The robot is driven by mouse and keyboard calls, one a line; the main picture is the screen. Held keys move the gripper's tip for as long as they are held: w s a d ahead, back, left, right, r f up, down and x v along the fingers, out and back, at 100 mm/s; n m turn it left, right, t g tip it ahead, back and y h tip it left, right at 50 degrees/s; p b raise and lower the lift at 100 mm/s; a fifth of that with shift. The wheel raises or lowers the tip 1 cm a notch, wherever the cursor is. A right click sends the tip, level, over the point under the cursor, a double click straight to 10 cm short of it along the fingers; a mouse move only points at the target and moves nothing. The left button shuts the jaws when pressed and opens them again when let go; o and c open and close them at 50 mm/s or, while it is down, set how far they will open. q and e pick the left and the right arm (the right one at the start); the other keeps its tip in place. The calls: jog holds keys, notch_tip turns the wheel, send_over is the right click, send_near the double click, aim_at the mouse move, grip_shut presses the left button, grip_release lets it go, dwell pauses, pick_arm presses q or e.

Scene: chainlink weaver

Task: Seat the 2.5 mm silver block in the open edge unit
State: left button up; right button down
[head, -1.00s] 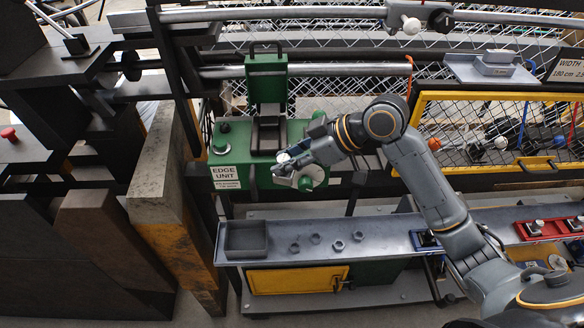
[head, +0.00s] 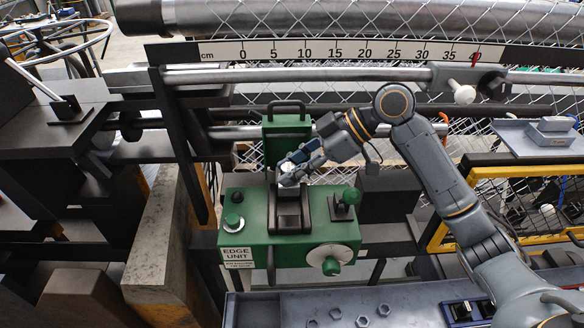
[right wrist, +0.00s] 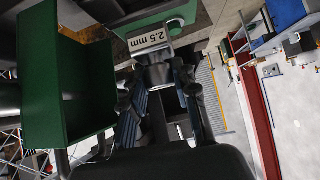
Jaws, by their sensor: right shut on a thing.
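The green edge unit (head: 305,252) stands left of centre in the head view, its green lid (head: 288,130) raised upright at the back. A dark seat (head: 290,212) runs down the middle of its top. My right gripper (head: 290,174) is over the back of this seat, in front of the lid. It is shut on the silver block (right wrist: 150,40), whose label reads "2.5 mm" in the right wrist view. The block shows only as a small bright patch in the head view, and whether it touches the seat cannot be told. My left gripper is not in view.
A round handwheel (head: 328,260) is on the unit's front, and a green-knobbed clamp (head: 345,203) is right of the seat. A bench with several nuts (head: 362,320) and a blue holder (head: 465,311) lies below. A ruler rail (head: 330,51) crosses behind.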

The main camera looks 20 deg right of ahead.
aim_at(292, 190)
jog(key=shift+w+f, duration=0.15)
jog(key=shift+w, duration=0.4)
jog(key=s+f+b, duration=0.1)
jog(key=f+b, duration=0.1)
jog(key=shift+s+b, duration=0.2)
jog(key=shift+b, duration=0.2)
jog(key=f+b, duration=0.2)
jog(key=f, duration=0.1)
jog(key=shift+w+b, duration=0.35)
jog(key=shift+f+b, duration=0.45)
jog(key=shift+f, duration=0.05)
jog(key=shift+s+r+p, duration=0.1)
jog(key=shift+r+p, duration=0.15)
jog(key=shift+p, duration=0.2)
jog(key=shift+f, duration=0.1)
jog(key=c, duration=1)
grip_release()
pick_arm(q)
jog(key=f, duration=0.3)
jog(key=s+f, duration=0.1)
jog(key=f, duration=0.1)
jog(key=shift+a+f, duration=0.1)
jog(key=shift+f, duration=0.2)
pick_arm(e)
jog(key=shift+o, duration=0.2)
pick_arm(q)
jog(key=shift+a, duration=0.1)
pick_arm(e)
jog(key=shift+f, duration=0.1)
